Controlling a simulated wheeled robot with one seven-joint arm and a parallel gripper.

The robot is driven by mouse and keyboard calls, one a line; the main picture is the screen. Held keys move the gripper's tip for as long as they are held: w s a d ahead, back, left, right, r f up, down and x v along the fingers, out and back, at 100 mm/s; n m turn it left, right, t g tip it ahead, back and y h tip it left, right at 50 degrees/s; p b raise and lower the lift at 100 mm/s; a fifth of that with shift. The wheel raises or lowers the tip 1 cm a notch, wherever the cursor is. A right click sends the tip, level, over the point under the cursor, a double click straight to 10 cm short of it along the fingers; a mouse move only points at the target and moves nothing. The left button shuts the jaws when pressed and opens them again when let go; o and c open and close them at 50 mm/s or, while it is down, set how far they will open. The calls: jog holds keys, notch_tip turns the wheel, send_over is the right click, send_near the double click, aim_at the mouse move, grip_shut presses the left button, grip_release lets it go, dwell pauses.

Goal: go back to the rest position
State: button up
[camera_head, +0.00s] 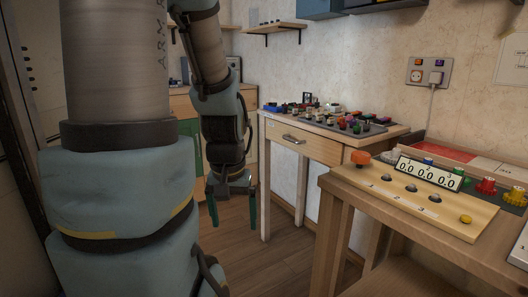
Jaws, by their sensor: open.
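My gripper (232,207) hangs in the middle left of the head view, pointing down, with two green fingers spread apart and nothing between them. It is left of the small wooden table with a drawer (301,143), in the free space above the floor. It touches nothing that I can see. My arm fills much of the left side and hides what is behind it.
A nearer wooden table (345,193) at the right holds a board (447,211) with buttons and a numeric display (428,174). The drawer table bears a panel with several coloured knobs (349,124). Wooden floor (262,262) is clear between my arm and the tables.

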notch_tip(320, 180, up, 24)
jog(key=p, duration=2.2)
jog(key=shift+f, duration=0.2)
